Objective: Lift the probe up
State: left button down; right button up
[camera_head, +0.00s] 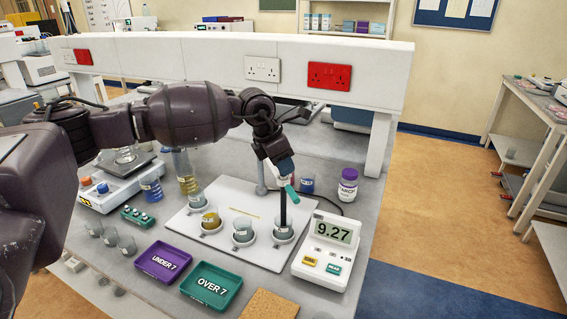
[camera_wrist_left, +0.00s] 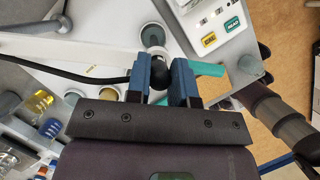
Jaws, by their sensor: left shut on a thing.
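The probe (camera_head: 283,212) is a dark upright rod with its lower end at the rightmost beaker (camera_head: 283,235) on the white board. Whether its tip is inside the liquid is hard to tell. My left gripper (camera_head: 287,180) is shut on the probe's upper part, above the beaker. In the left wrist view, the blue fingers of my left gripper (camera_wrist_left: 160,82) close on the probe's round black top (camera_wrist_left: 157,77). My right gripper is out of view.
The meter (camera_head: 326,250) reads 9.27, right of the beaker. A purple tray (camera_head: 163,262) and a green tray (camera_head: 211,287) lie in front. A purple-capped jar (camera_head: 347,186) stands behind the meter.

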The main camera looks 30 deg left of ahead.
pick_arm(q)
jog(key=shift+r, duration=0.35)
notch_tip(320, 180, up, 7)
jog(key=shift+f+p, duration=0.2)
jog(key=shift+p, duration=0.35)
jog(key=shift+w+r, duration=0.1)
jog(key=shift+r, duration=0.35)
jog(key=c, duration=1.4)
grip_release()
jog(key=o, duration=0.4)
